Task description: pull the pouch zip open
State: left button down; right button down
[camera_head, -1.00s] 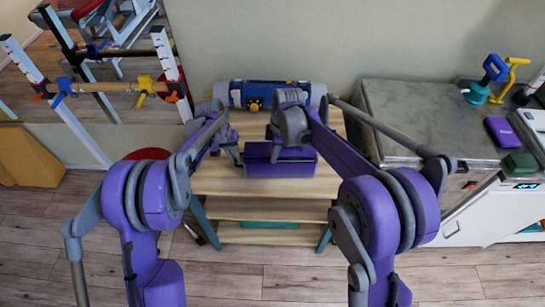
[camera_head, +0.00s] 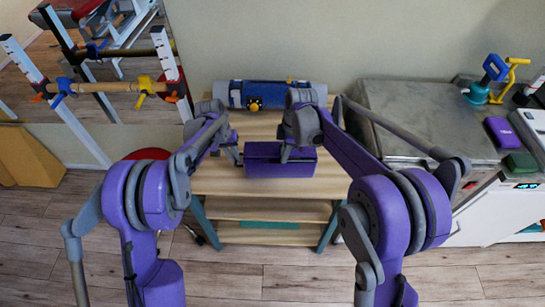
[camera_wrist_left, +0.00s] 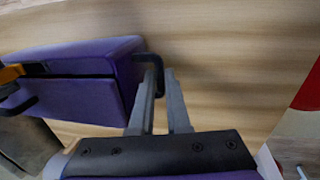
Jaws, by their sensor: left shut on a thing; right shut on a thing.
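The purple pouch (camera_head: 280,170) lies on the wooden shelf top, and it fills the left of the left wrist view (camera_wrist_left: 85,55). A dark slit, the zip line (camera_wrist_left: 75,76), runs along its side. My left gripper (camera_head: 238,160) is at the pouch's left end. In the left wrist view its grey fingers (camera_wrist_left: 160,75) are shut on a dark end loop (camera_wrist_left: 148,58). My right gripper (camera_head: 291,158) is over the pouch, right of its middle, shut on the zip pull; its fingertips are hard to make out. An orange piece (camera_wrist_left: 10,74) shows beside the slit.
A blue and grey roll (camera_head: 270,94) with a yellow knob lies behind the pouch on the shelf unit (camera_head: 215,178). A metal-topped cabinet (camera_head: 410,110) with several small items stands to the right. Bare wood lies around the pouch.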

pick_arm(q)
jog(key=shift+a, duration=0.1)
pick_arm(e)
jog(key=shift+d, duration=4.6)
jog(key=c, duration=0.8)
grip_release()
jog(key=shift+o, duration=0.2)
jog(key=shift+r, duration=0.1)
notch_tip(320, 180, up, 8)
pick_arm(q)
jog(key=c, duration=0.9)
grip_release()
